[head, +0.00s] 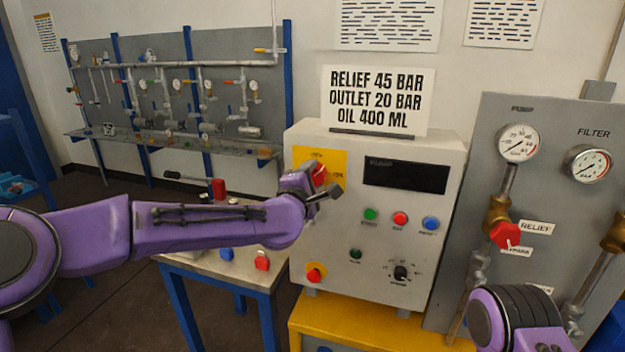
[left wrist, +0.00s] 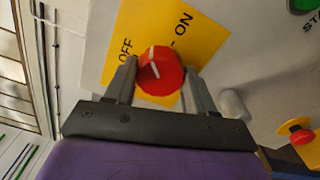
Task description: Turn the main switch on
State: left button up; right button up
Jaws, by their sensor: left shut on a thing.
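The main switch is a red rotary knob (head: 319,174) on a yellow plate at the upper left of the grey control box's front. In the left wrist view the red knob (left wrist: 161,72) sits between my left gripper's fingers (left wrist: 160,82), which are shut on it. The yellow plate (left wrist: 205,45) carries the words OFF and ON. A white mark on the knob shows, but I cannot tell surely which position it points to. My left gripper (head: 326,186) partly hides the knob and plate in the head view. My right gripper is not in view.
The control box (head: 330,230) has green, red and blue buttons, a dark display (head: 405,175), a black selector (head: 400,272) and a red emergency button (head: 315,272). A gauge panel (head: 540,200) stands at right. A side table (head: 215,262) holds small parts.

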pick_arm(q)
jog(key=m, duration=0.4)
jog(key=shift+m, duration=0.3)
jog(key=shift+f+m, duration=0.1)
jog(key=shift+m, duration=2.2)
jog(key=shift+p, duration=0.3)
jog(key=o, duration=1)
jog(key=shift+o, duration=0.2)
jog(key=shift+s, duration=0.25)
jog(key=b+v, duration=0.3)
jog(key=v, duration=0.7)
jog(key=shift+b, duration=0.4)
